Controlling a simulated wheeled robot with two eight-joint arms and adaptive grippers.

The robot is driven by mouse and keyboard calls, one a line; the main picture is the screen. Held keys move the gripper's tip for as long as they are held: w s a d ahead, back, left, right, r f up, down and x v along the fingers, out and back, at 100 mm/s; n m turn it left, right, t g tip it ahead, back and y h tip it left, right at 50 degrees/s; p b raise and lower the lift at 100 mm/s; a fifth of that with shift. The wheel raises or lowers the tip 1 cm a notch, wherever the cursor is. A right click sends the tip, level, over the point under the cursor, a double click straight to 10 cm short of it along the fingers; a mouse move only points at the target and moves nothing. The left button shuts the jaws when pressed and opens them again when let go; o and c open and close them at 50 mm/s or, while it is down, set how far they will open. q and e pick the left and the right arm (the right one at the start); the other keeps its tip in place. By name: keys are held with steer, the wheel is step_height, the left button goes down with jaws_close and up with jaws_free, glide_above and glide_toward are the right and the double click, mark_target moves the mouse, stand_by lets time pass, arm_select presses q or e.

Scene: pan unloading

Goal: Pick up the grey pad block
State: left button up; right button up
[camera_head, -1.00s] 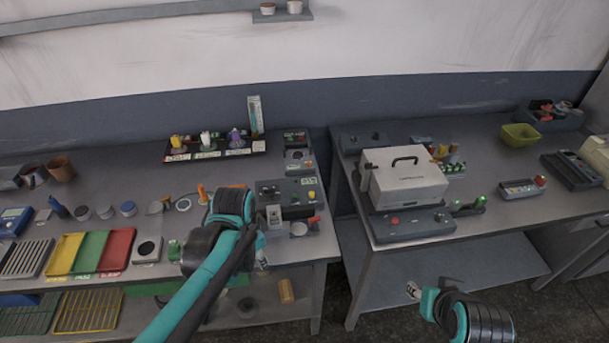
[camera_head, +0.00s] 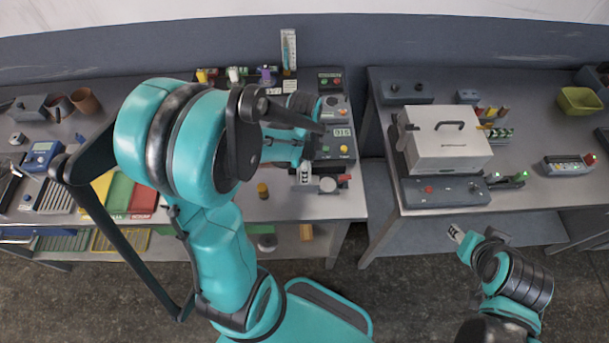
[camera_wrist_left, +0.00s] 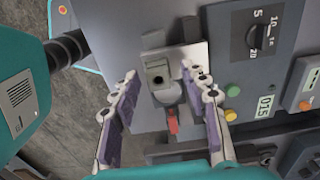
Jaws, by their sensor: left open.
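In the left wrist view a small grey block (camera_wrist_left: 158,79) with a dark round mark lies between my left fingers; I take it as the grey pad block. It is by a pale metal plate, a round grey pan and a red part. My left gripper (camera_wrist_left: 160,72) is open, one finger on each side, with no clear contact. In the head view my left gripper (camera_head: 303,173) is low over the front of the left bench, and the block cannot be made out there. My right gripper (camera_head: 456,233) is in front of the right bench, too small to read.
A grey control box (camera_head: 335,145) with a dial, display and buttons stands behind the pan (camera_head: 327,185). A white case (camera_head: 445,140) stands on the right bench. Colored trays (camera_head: 118,196) are at the left, partly hidden by my arm. A gap separates the benches.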

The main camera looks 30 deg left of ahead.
arm_select(q)
steer(key=shift+f, duration=0.45)
steer(key=shift+s, duration=0.1)
steer(key=shift+c, duration=0.3)
jaws_close()
steer(key=shift+r, duration=0.1)
